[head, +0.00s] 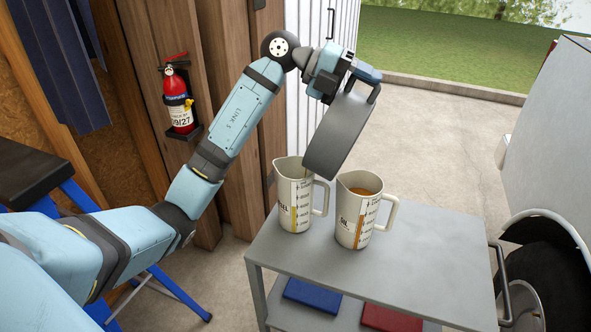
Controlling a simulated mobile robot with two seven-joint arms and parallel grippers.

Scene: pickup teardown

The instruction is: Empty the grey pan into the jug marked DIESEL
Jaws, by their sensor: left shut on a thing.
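The grey pan (340,132) is held up on its side, steeply tilted, with its lower edge just above the mouth of the left jug. My left gripper (366,76) is shut on the pan at its upper end, near the handle. The left jug (288,208) is white, upright on the cart, with a label ending in "SEL" and a yellowish level strip. The pan hides part of its mouth, and I cannot tell clearly whether liquid is running. My right gripper is not in view.
A second white jug (353,232), seemingly marked OIL, stands close to the right with amber liquid inside. Both stand on a grey cart (420,265) with free top at right. Below lie a blue item (312,296) and a red one (390,318). A fire extinguisher (178,100) hangs on the wall.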

